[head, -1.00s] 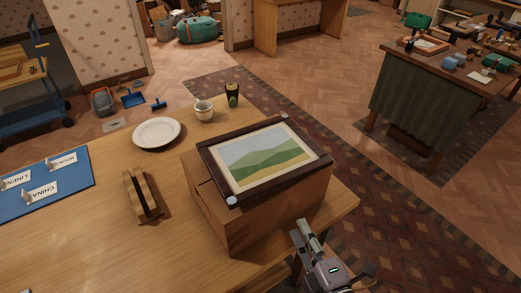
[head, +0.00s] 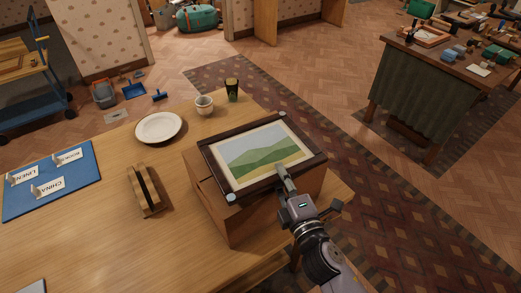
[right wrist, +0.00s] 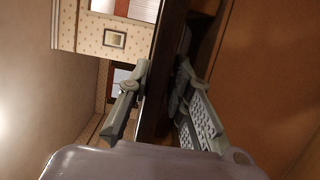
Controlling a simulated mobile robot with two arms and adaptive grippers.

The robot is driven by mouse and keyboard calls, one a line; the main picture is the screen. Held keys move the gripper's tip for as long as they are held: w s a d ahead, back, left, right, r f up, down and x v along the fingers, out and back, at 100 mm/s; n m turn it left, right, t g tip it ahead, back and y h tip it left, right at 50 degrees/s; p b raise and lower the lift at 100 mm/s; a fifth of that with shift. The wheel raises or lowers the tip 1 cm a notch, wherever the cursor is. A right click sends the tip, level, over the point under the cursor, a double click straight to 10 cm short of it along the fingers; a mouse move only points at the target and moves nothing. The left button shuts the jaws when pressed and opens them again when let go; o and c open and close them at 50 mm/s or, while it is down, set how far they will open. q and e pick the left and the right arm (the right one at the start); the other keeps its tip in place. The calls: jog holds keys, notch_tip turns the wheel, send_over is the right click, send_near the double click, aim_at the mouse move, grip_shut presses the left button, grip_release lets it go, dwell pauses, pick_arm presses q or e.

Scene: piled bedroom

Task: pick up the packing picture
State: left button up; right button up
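The packing picture (head: 258,155), a green hill landscape in a dark wooden frame with pale corners, lies face up on a brown cardboard box (head: 232,215) on the table. My right gripper (head: 284,180) is at the picture's near right edge, with one finger showing above the frame. In the right wrist view its two fingers (right wrist: 162,80) stand on either side of the dark frame edge (right wrist: 158,110); they look apart, with a narrow gap on the left side, and firm contact is not visible. The lower finger is hidden in the head view. My left gripper is not in view.
The wooden table (head: 105,235) holds a white plate (head: 158,128), a cup (head: 204,105), a dark can (head: 232,90), a strapped wooden block (head: 144,191) and a blue mat (head: 75,185) with labels.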

aim_at(274, 160)
jog(key=p+x, duration=0.1)
jog(key=x, duration=0.4)
jog(key=shift+a, duration=0.1)
jog(key=shift+s, duration=0.1)
jog(key=shift+c, duration=0.2)
grip_shut()
jog(key=shift+r, duration=0.1)
dwell(0.4)
